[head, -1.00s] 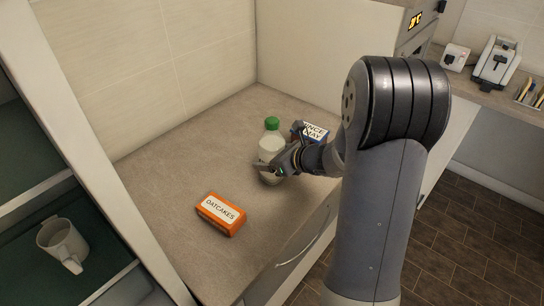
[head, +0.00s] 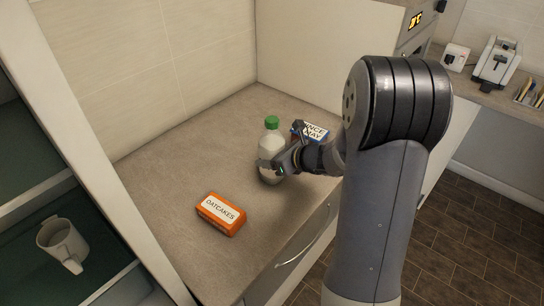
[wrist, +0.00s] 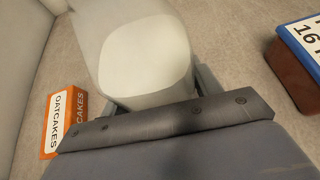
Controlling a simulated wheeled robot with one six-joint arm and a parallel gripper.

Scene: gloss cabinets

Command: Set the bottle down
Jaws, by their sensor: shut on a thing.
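The bottle (head: 270,144) is pale and milky with a green cap, upright at the counter's middle. It also shows large in the wrist view (wrist: 145,60), where its cap is out of frame. My gripper (head: 270,165) is shut around the lower part of the bottle, coming from the right. The bottle's base is at or very near the countertop (head: 170,170); I cannot tell whether it touches.
An orange oatcakes box (head: 220,214) lies in front and left of the bottle. A mug (head: 62,244) sits on the left shelf. The counter left of the bottle is clear.

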